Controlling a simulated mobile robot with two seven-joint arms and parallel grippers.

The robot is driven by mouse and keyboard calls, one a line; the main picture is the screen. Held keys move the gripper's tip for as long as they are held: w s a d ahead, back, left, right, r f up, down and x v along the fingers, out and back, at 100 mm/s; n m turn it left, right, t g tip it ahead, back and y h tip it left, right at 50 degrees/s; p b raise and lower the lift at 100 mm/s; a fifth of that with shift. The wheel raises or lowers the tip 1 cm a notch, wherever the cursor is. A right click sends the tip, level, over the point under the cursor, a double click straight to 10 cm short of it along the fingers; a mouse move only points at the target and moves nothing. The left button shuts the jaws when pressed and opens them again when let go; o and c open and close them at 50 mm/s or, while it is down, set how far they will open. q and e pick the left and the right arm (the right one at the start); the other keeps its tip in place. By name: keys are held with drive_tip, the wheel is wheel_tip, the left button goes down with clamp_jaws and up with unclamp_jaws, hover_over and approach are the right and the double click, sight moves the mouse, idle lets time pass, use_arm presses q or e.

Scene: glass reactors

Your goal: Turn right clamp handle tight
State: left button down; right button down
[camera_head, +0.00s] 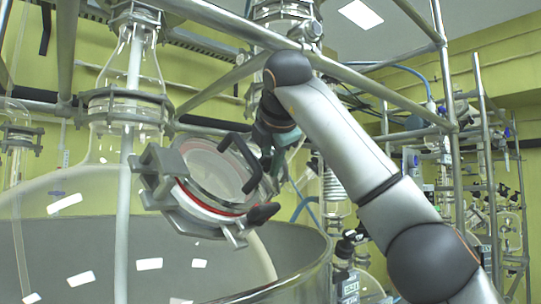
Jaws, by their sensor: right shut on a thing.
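A round glass port lid (208,168) with a red seal and a grey metal ring sits tilted on the large glass vessel. A black bow-shaped handle (240,163) crosses the lid's right part. A black clamp knob (262,213) sticks out at the ring's lower right, with nothing on it. My right gripper (270,168) points down at the lid's right edge, behind the bow handle. It is shut on the right clamp handle, which is mostly hidden by the fingers and small in view. My left gripper is not in view.
The large vessel (60,215) stands within a wide metal bowl (312,265). Metal frame bars (385,92) run above and around my right arm. More glassware and a dark valve (347,245) stand to the right of the bowl.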

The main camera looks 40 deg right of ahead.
idle(0.5)
drive_tip(key=c, duration=0.8)
unclamp_jaws()
drive_tip(key=v, duration=1.2)
drive_tip(key=shift+s+a+r, duration=0.15)
drive_tip(key=shift+s+r, duration=0.05)
